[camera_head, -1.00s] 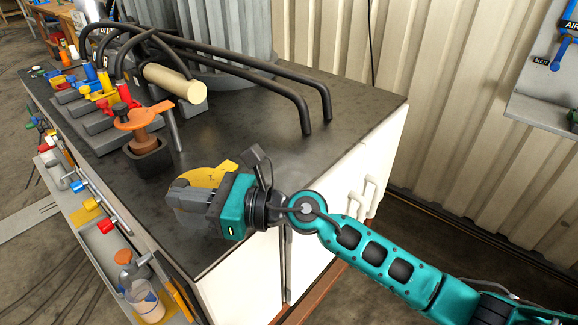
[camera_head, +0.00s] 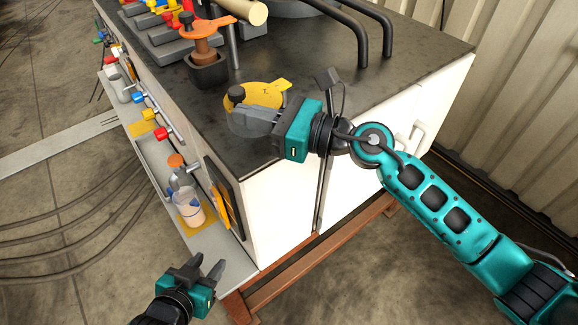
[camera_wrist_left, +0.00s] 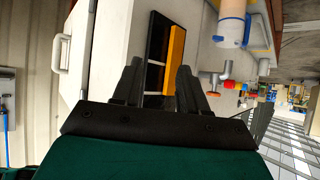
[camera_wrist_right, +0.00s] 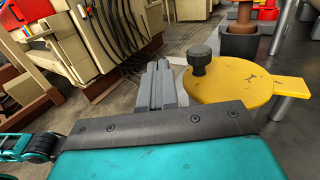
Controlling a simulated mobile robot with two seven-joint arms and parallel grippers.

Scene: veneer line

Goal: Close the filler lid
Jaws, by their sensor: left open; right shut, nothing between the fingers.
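The filler lid is a flat yellow disc (camera_head: 262,96) with a tab and a black knob (camera_head: 237,93), near the front corner of the dark bench top. In the right wrist view the yellow lid (camera_wrist_right: 240,82) lies flat, its knob (camera_wrist_right: 200,60) standing upright. My right gripper (camera_head: 236,114) is shut and empty, its fingers beside the knob at the lid's near side. The fingers and hand hide part of the lid's edge, so I cannot tell how it seats. My left gripper (camera_head: 212,264) is open and empty, low in front of the bench, away from the lid.
An orange-topped fitting in a black cup (camera_head: 208,72) stands behind the lid. Bent black pipes (camera_head: 362,30) rise at the back. A side shelf (camera_head: 225,262) holds a bottle (camera_head: 190,210). White cabinet doors with a handle (camera_head: 417,138) are below.

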